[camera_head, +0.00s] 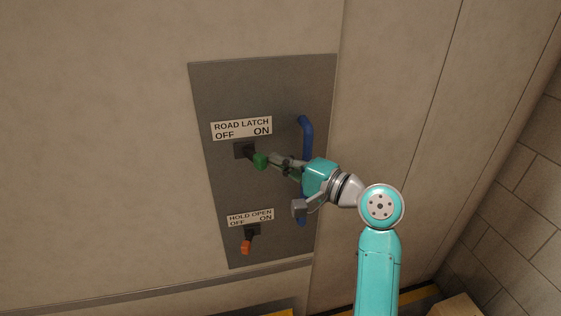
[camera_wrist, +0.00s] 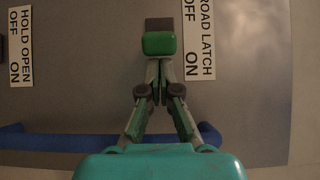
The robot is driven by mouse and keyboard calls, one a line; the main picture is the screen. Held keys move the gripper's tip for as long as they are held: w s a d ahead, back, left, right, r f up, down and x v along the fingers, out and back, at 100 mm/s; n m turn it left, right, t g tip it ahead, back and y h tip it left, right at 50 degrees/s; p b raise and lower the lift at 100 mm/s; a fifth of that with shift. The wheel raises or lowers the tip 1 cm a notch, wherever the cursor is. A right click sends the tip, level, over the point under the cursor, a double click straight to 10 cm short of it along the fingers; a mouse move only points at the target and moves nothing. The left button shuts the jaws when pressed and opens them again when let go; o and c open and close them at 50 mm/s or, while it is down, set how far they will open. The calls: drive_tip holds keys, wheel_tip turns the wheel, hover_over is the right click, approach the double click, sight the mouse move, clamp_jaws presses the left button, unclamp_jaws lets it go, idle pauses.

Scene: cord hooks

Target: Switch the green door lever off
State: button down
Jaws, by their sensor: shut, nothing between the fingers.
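The green lever (camera_head: 260,161) sticks out from its dark mount under the ROAD LATCH label (camera_head: 241,128) on the grey panel. Its green end points right and slightly down, toward the ON side of the label. My gripper (camera_head: 273,159) is shut and empty, with its fingertips right at the lever's right side. In the wrist view the green lever (camera_wrist: 159,44) lies just beyond the tips of my shut gripper (camera_wrist: 159,64). I cannot tell whether the tips touch it.
An orange lever (camera_head: 246,246) hangs below the HOLD OPEN label (camera_head: 250,217). A blue vertical handle (camera_head: 306,134) stands to the right, partly behind my gripper. The grey panel (camera_head: 215,88) is bare at its upper left.

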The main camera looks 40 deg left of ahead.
sight(259, 166)
drive_tip(key=shift+s+m+t, duration=0.3)
drive_tip(key=shift+t, duration=0.1)
drive_tip(key=shift+s, duration=0.15)
drive_tip(key=shift+s+a+m+t+h, duration=0.15)
drive_tip(key=shift+s+m+t, duration=0.4)
drive_tip(key=shift+t, duration=0.4)
drive_tip(key=shift+s+d+m+t+h, duration=0.15)
drive_tip(key=shift+s+m+t, duration=0.4)
drive_tip(key=shift+t, duration=0.4)
drive_tip(key=s+m+t+h, duration=0.1)
drive_tip(key=t, duration=0.1)
drive_tip(key=s+a+m+t, duration=0.1)
drive_tip(key=m+t, duration=0.1)
drive_tip(key=shift+h, duration=0.4)
drive_tip(key=shift+w+d, duration=0.1)
